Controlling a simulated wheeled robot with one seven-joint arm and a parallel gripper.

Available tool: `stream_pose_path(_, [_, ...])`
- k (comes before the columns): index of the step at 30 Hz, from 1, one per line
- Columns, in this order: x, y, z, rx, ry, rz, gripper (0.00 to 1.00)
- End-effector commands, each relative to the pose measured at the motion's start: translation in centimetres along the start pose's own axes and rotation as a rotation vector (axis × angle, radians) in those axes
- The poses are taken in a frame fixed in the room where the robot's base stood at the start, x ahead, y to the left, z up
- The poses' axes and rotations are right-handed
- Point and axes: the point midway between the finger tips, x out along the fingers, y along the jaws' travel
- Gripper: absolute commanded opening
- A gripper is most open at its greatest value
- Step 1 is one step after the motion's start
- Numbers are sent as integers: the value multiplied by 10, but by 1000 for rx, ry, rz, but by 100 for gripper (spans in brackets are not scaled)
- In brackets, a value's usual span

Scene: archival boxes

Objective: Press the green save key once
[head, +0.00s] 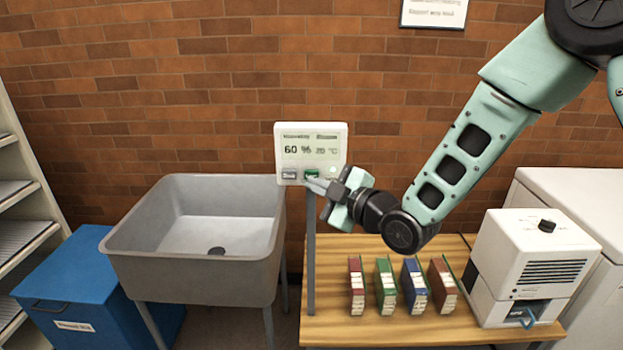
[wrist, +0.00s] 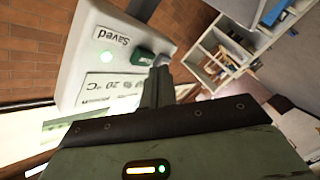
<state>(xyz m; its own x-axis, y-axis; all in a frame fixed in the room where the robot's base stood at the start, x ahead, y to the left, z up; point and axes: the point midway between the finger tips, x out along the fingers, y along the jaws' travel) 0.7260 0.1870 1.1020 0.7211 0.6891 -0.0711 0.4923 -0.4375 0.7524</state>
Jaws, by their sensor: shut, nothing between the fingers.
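The panel's display reads 60 % and 20 °C. My gripper (head: 310,184) is shut and empty, its fingertips at the green key's lower edge. In the wrist view the tips (wrist: 161,66) are right beside the green key (wrist: 145,57); I cannot tell whether they touch it.
A grey sink (head: 195,262) stands left of the panel's post, with a blue bin (head: 70,295) beyond it. A wooden table (head: 400,328) below my arm bears several small coloured boxes and a white machine (head: 535,255). The air around the panel is clear.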

Motion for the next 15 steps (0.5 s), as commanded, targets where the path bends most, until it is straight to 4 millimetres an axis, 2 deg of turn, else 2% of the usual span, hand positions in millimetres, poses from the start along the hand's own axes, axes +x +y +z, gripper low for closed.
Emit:
stream_pose_path(10, [-2, -2, -1, 0, 1, -1, 0])
stream_pose_path(15, [-10, -9, -8, 0, 2, -1, 0])
